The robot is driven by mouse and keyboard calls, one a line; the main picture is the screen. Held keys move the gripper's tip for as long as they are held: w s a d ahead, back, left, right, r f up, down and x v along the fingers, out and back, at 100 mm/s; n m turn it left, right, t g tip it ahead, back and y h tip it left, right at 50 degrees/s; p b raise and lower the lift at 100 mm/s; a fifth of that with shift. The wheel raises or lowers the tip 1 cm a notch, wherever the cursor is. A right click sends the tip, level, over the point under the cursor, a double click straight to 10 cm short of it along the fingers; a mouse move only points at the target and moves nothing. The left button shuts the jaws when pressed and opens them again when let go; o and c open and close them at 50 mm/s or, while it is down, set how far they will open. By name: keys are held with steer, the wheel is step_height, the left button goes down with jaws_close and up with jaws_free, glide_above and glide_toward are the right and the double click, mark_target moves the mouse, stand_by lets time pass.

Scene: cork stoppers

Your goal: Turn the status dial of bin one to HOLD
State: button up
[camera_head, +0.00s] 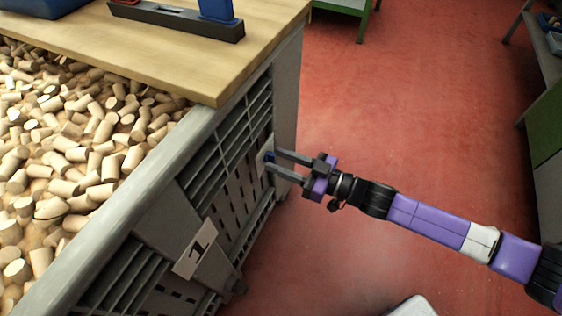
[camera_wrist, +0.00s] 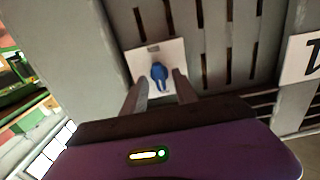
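The status dial (camera_wrist: 159,72) is a blue knob on a pale plate (camera_wrist: 144,58) fixed to the slatted side of bin one (camera_head: 150,222). In the head view the dial (camera_head: 270,157) shows as a small blue spot between the fingers. My gripper (camera_head: 274,168) is open, its two fingers pointing at the plate. In the wrist view my gripper (camera_wrist: 160,85) has one finger on each side of the dial's lower part; contact cannot be told. Any lettering on the plate is too small to read.
A white label with a 1 (camera_head: 196,249) is on the bin's side. Corks (camera_head: 80,150) fill the bin. A wooden board (camera_head: 215,75) lies across its top, carrying a dark holder (camera_head: 180,20).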

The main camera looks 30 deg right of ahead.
jaws_close()
steer(key=shift+r+n, duration=0.1)
steer(key=shift+n, duration=0.2)
steer(key=shift+n+p, duration=0.8)
steer(key=shift+n, duration=0.1)
steer(key=n+p, duration=0.1)
steer(key=n, duration=0.1)
steer(key=shift+a+n, duration=0.1)
steer(key=shift+n, duration=0.3)
steer(key=n, duration=0.3)
steer(key=shift+n, duration=0.3)
steer(key=shift+s+n, duration=0.1)
steer(key=shift+n, duration=1.4)
steer(key=shift+a+f, duration=0.1)
steer(key=shift+f, duration=0.1)
